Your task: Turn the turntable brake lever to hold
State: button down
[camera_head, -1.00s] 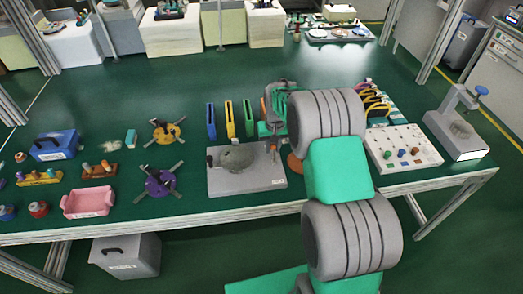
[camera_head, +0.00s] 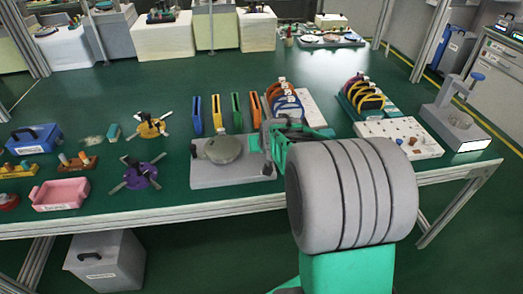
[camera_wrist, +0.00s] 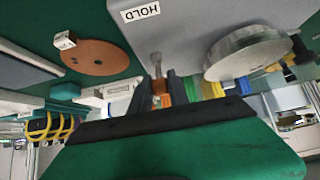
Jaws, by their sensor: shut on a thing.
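The turntable is a grey round disc (camera_head: 222,149) on a flat grey base (camera_head: 225,178) at the near table edge in the head view. In the wrist view the disc (camera_wrist: 248,52) is at upper right, and a white HOLD label (camera_wrist: 140,12) lies on the base. My gripper (camera_head: 268,150) is at the base's right end. In the wrist view my gripper (camera_wrist: 161,92) is shut on the brake lever (camera_wrist: 156,62), a small upright brownish-grey post between the dark fingers. The lever's lower part is hidden by the fingers, and the head view does not show it clearly.
Coloured upright plates (camera_head: 217,115) stand behind the turntable. A white peg board (camera_head: 398,138) and a grey stand (camera_head: 455,125) are to the right. Purple (camera_head: 141,175) and yellow (camera_head: 151,126) spoked pieces lie left. An orange-brown disc (camera_wrist: 95,57) is beside the base.

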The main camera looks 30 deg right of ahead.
jog(key=shift+s+a+f+b, duration=0.15)
jog(key=shift+s+f+b, duration=0.45)
jog(key=shift+s+b, duration=0.1)
jog(key=shift+s+a+f, duration=0.1)
jog(key=shift+f, duration=0.1)
dwell(1.0)
jog(key=c, duration=1.7)
grip_release()
jog(key=o, duration=0.5)
jog(key=shift+r, duration=0.25)
jog(key=shift+c, duration=0.2)
jog(key=shift+w, duration=0.2)
jog(key=shift+r, duration=0.15)
jog(key=shift+s+r, duration=0.15)
jog(key=shift+r, duration=0.1)
jog(key=v, duration=0.7)
